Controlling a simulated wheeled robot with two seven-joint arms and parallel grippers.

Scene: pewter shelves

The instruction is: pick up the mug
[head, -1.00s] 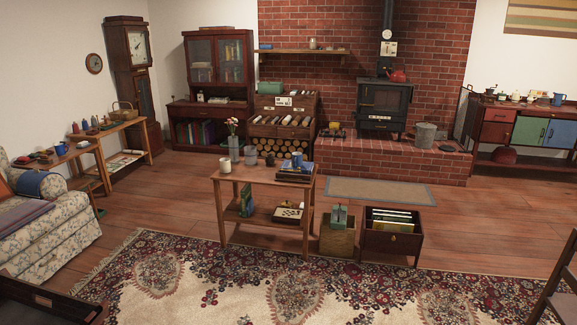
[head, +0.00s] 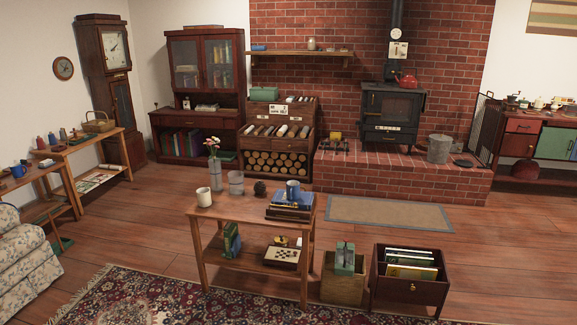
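A blue-grey mug (head: 292,191) stands upright on a stack of dark books (head: 290,208) at the right end of a wooden table (head: 240,212) in the middle of the room. A cream mug or cup (head: 204,197) stands at the table's left front corner. Another blue mug (head: 18,171) sits on a side table at the far left. Neither of my grippers shows in the head view.
A vase with flowers (head: 215,172), a grey cup-like vessel (head: 236,183) and a dark round pot (head: 260,189) stand on the middle table. Crates (head: 408,290) sit to its right. The floor (head: 510,270) at the right is clear.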

